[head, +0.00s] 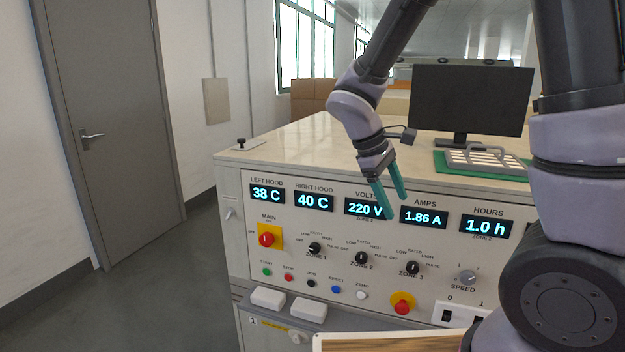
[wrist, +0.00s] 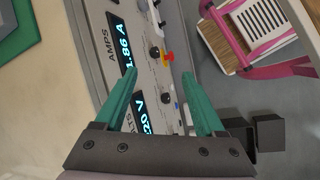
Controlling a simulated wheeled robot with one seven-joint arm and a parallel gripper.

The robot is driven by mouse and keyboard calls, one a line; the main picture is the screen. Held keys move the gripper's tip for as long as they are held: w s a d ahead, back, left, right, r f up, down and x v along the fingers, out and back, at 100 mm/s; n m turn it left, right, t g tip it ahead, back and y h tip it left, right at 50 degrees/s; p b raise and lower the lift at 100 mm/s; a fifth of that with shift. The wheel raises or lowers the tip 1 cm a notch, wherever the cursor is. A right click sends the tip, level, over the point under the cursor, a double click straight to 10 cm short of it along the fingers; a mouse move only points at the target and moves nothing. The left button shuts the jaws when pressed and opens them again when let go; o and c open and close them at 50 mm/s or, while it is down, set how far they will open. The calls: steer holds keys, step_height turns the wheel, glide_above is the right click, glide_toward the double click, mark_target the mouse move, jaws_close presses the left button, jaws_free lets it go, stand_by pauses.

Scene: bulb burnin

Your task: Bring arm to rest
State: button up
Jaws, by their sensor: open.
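My gripper (head: 391,203) has two teal fingers and hangs in front of the control panel (head: 340,228) in the head view, over the gap between the VOLTS and AMPS displays. Its fingers are apart with nothing between them. In the wrist view my gripper (wrist: 166,95) also shows open and empty, with the panel's displays and knobs behind the fingers. I cannot tell whether the fingertips touch the panel. My arm reaches in from the upper right of the head view, bent down at the wrist.
The bench top (head: 300,148) holds a monitor (head: 470,98) and a grey rack (head: 485,160) on a green mat. A red knob (head: 403,303) and a main switch (head: 266,239) stick out of the panel. A wooden-topped item (wrist: 232,45) lies below. The floor at left is free.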

steer(key=s+d+r+m+t+y, duration=0.3)
steer(key=s+r+m, duration=0.1)
steer(key=r+m, duration=0.3)
steer(key=s+d+r+m+t+y, duration=0.3)
steer(key=r+m, duration=0.3)
steer(key=r, duration=0.6)
steer(key=shift+s+d+m+t+y, duration=0.4)
steer(key=shift+s+d+y, duration=0.25)
steer(key=shift+s, duration=0.1)
